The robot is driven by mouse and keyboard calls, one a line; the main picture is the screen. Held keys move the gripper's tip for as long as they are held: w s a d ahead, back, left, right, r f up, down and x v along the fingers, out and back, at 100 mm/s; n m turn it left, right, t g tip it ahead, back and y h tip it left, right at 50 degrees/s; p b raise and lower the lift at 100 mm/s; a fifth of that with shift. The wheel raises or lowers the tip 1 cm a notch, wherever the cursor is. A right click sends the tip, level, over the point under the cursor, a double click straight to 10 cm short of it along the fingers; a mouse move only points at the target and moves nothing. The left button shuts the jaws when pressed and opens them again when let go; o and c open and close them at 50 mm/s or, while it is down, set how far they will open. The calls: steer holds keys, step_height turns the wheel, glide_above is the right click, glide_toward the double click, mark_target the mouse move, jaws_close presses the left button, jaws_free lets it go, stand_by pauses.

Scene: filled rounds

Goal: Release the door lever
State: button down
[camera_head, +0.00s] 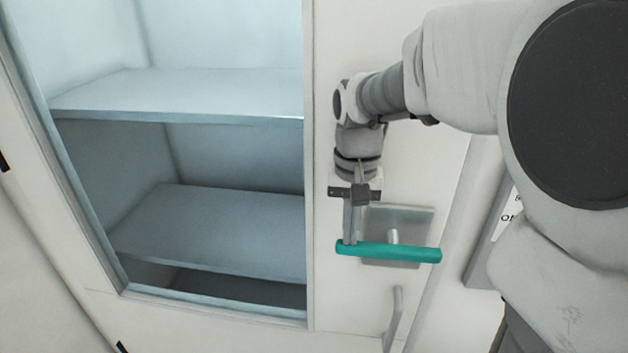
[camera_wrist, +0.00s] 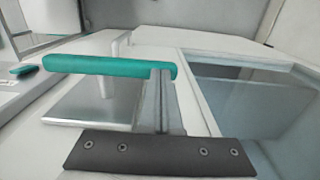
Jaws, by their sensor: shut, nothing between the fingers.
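The door lever (camera_head: 390,252) is a teal bar lying nearly level across a square metal plate (camera_head: 419,222) on the white door. A short pale stem joins it to the plate. The lever also shows in the wrist view (camera_wrist: 100,67). My gripper (camera_head: 350,242) is shut and empty, its fingers pointing down at the lever's free left end in the head view. In the wrist view the fingertips (camera_wrist: 163,75) overlap the lever's right end. I cannot tell whether they touch it.
A large window (camera_head: 225,95) left of the lever shows grey shelves (camera_head: 215,225) inside. A grey pull handle (camera_head: 394,318) stands below the lever. A panel with lettering (camera_head: 497,225) is at the right. A small teal piece (camera_wrist: 22,70) shows at the wrist view's left edge.

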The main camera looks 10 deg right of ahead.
mark_target(341, 253)
steer(key=shift+f, duration=0.1)
steer(key=f+h, duration=0.1)
steer(key=a+f+g+h, duration=0.1)
steer(key=h, duration=0.1)
steer(key=shift+w+f, duration=0.15)
steer(key=shift+f, duration=0.05)
step_height(341, 253, down, 2)
steer(key=h, duration=0.2)
steer(key=shift+a+f+g+h+b, duration=0.15)
steer(key=shift+f+g+h+b, duration=0.05)
steer(key=shift+g+h+b, duration=0.2)
steer(key=shift+d+f+g+h+b, duration=0.25)
steer(key=shift+f+h+b, duration=0.2)
steer(key=shift+f+h, duration=0.3)
steer(key=shift+d+f+g+h+b, duration=0.15)
steer(key=shift+f+g+h+b, duration=0.3)
steer(key=shift+h, duration=0.45)
steer(key=shift+d+f+g+h+b, duration=0.2)
steer(key=shift+f+h+b, duration=0.3)
steer(key=shift+f+h, duration=0.3)
steer(key=shift+s, duration=0.2)
